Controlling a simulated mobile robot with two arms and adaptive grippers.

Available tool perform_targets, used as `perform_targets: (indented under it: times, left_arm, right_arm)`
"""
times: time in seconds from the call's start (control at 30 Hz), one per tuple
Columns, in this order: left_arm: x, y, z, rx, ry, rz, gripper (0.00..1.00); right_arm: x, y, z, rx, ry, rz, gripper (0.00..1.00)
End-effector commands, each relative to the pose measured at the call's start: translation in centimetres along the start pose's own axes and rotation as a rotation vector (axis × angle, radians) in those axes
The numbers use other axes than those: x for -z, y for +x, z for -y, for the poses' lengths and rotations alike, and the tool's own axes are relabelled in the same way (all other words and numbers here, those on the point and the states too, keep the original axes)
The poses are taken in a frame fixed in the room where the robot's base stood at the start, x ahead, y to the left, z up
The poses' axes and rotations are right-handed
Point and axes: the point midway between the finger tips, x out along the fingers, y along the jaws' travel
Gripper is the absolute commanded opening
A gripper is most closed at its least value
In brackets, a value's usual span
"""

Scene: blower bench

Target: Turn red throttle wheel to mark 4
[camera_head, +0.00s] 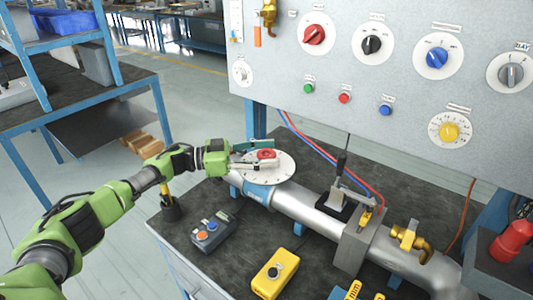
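The red throttle wheel (267,154) sits on a round white dial plate (284,169) with marks around its rim, on top of the pipe at the middle of the bench. The marks are too small to read. My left gripper (266,156) reaches in from the left at the wheel. One finger lies on the far side of the wheel and one on the near side. The fingers hide part of the wheel and dial, and I cannot tell whether they touch the wheel. My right gripper is not in view.
A grey panel (340,85) with several knobs and buttons stands behind the bench. The metal pipe (308,212) runs right to a brass valve (411,240). Blue and red hoses (325,152) hang behind it. A yellow switch box (273,273) and a grey button box (213,231) lie in front.

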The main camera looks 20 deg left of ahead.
Motion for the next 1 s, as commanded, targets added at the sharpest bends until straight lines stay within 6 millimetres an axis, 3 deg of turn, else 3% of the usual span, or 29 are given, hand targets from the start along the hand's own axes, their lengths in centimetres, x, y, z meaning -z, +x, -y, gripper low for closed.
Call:
perform_targets:
  times: [0.27,0.73,1.0]
  left_arm:
    - [1.0,-0.1,0.0,0.0,0.004,-0.001,0.55]
    - [9.0,0.1,0.0,-0.001,0.003,0.0,0.55]
    - [10.0,0.1,0.0,0.0,-0.001,0.0,0.55]
  right_arm:
    - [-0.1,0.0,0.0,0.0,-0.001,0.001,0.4]
    - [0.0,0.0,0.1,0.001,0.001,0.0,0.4]
    - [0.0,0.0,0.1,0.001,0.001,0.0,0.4]
